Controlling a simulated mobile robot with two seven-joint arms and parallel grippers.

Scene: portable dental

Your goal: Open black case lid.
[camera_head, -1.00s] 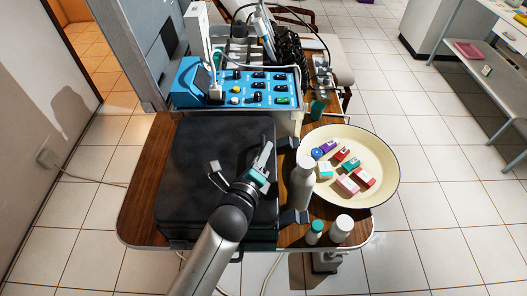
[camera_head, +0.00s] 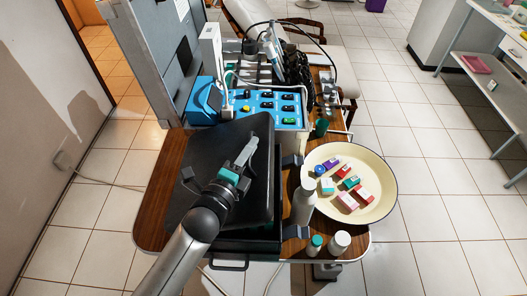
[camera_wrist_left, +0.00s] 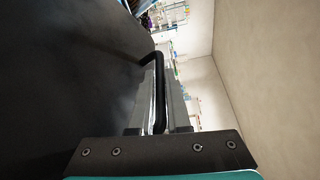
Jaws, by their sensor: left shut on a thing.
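The black case (camera_head: 255,245) sits on the wooden cart top. Its lid (camera_head: 215,150) is partly raised and tilted, with a gap showing above the base at the front. A carry handle shows on the base's front. My left gripper (camera_head: 250,148) is over the lid's outer face, seen from behind. In the left wrist view, the left gripper's fingers (camera_wrist_left: 160,95) are closed around a bent black handle (camera_wrist_left: 157,58) on the dark lid (camera_wrist_left: 65,75). The lid's inside and the case contents are hidden. My right gripper is not in view.
A blue control unit (camera_head: 268,107) stands behind the case. A cream bowl (camera_head: 386,190) with several small boxes, a grey bottle (camera_head: 303,203) and two small jars (camera_head: 340,241) stand close on the right.

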